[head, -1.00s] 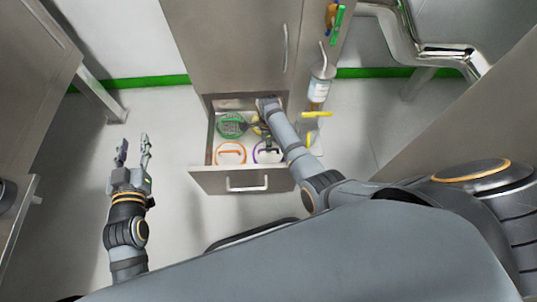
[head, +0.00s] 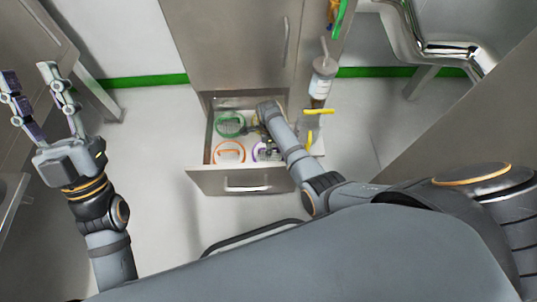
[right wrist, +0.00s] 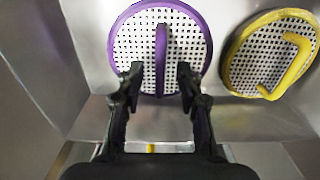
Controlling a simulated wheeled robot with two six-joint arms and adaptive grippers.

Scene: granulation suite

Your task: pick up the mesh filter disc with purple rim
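The purple-rimmed mesh filter disc (right wrist: 185,28) lies in the open drawer, with an upright purple handle across its middle. In the head view its rim (head: 256,151) shows only in part, behind my right gripper. My right gripper (right wrist: 158,78) is open, with its fingertips on either side of the lower part of the handle and gaps between; I cannot tell how far above the mesh they are. In the head view the right gripper (head: 267,148) points down into the drawer. My left gripper (head: 28,76) is open and empty, away at the far left.
The drawer (head: 228,181) also holds a green-rimmed disc (head: 230,124), an orange-rimmed disc (head: 229,152) and a yellow-rimmed disc (right wrist: 240,60), close to the purple one. Drawer walls surround them. A labelled bottle (head: 321,82) stands right of the drawer.

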